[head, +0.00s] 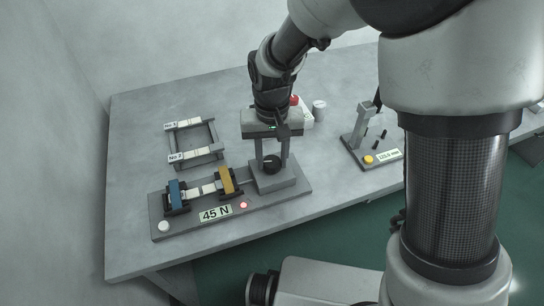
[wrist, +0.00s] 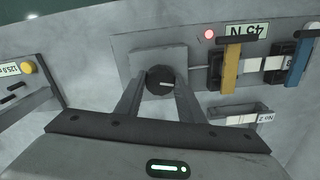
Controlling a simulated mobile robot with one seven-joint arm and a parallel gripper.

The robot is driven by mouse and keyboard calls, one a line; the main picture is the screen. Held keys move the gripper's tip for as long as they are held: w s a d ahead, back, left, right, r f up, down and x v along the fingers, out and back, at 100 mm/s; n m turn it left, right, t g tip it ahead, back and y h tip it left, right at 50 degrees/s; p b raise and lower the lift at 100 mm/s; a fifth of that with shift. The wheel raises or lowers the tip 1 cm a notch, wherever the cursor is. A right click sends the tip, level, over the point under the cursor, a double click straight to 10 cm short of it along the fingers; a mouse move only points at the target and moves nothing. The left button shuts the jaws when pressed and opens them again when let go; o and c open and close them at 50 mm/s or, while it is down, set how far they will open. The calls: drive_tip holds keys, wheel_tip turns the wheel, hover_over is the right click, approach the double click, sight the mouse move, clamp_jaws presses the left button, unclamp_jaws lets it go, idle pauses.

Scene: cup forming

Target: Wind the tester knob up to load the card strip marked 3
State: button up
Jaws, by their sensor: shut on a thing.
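My gripper (head: 271,166) points down at the tester's drive block, its two fingers on either side of the dark round knob (wrist: 160,79). It is shut on the knob, which carries a pale pointer mark. The tester (head: 158,212) has a blue clamp (head: 176,195) and a yellow clamp (head: 228,181). A pale card strip (head: 201,191) spans between the clamps; I cannot read a number on it. The display (head: 215,214) reads 45 N. A red lamp (head: 243,205) beside it is lit.
A rack (head: 211,134) behind the tester holds strips with tags, one reading No 2 (head: 176,157). A gauge stand (head: 357,143) with a yellow button (head: 368,159) stands to the right. A white cylinder (head: 319,110) stands behind my gripper. The table's left part is clear.

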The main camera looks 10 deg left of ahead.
sight(272, 161)
drive_tip(key=o, duration=1)
drive_tip(key=shift+o, duration=0.2)
drive_tip(key=shift+r, duration=0.1)
wheel_tip(272, 161, up, 17)
drive_tip(key=p, duration=0.3)
drive_tip(key=shift+r, duration=0.15)
idle(0.5)
